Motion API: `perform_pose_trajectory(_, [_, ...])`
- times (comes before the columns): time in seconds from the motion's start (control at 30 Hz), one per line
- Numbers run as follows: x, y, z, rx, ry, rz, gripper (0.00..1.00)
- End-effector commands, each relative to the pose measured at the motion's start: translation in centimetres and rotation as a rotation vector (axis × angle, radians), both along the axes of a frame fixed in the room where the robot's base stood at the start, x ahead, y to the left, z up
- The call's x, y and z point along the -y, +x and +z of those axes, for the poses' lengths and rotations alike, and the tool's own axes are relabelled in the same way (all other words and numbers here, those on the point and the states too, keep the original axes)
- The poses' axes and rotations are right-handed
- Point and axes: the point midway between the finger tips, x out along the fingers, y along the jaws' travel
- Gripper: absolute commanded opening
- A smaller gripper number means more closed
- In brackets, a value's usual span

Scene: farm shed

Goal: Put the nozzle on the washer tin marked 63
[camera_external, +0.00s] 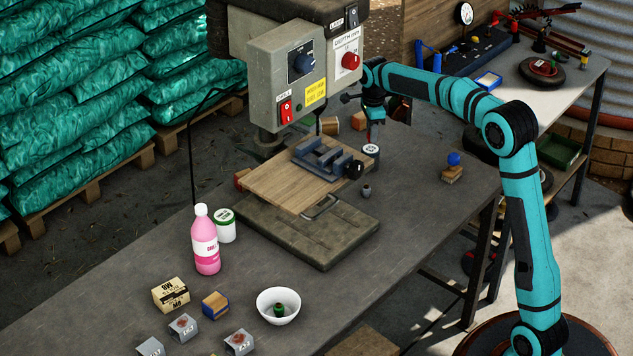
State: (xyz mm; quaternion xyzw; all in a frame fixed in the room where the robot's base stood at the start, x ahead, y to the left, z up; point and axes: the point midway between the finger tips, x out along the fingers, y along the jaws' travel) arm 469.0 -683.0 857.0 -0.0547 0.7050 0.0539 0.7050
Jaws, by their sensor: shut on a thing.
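My gripper (370,126) points down behind the drill press vise, at the far right part of the bench. It is shut on a small dark thing with some red, which looks like the nozzle; the fingers hide most of it. A dark round tin with a white marked lid (371,149) stands directly below my gripper. The mark on its lid is too small to read, so I cannot tell if it is 63. I cannot tell whether the held thing touches the lid.
The blue-grey vise (322,157) on a wooden board (270,186) lies left of the tin. A small grey part (366,191) stands in front. A blue-knobbed brush (452,174) lies to the right. A pink bottle (206,245) and white bowl (278,305) stand nearer the front.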

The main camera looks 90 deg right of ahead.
Motion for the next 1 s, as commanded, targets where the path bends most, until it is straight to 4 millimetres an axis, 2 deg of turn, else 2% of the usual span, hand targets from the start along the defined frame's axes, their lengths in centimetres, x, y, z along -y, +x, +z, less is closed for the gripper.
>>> perform_pose_trajectory(0.1, [0.0,0.0,-1.7,-0.001,0.003,0.0,0.03])
perform_pose_trajectory(0.2, [0.0,0.0,-2.5,-0.001,0.002,0.0,0.03])
perform_pose_trajectory(0.57, [0.0,0.0,-2.9,-0.001,0.001,0.0,0.03])
perform_pose_trajectory(0.6, [0.0,0.0,-2.8,0.0,0.001,0.0,0.31])
perform_pose_trajectory(0.7, [0.0,0.0,-2.8,0.0,0.001,0.0,0.47])
perform_pose_trajectory(1.0, [0.0,0.0,-2.7,0.0,0.001,0.0,0.47])
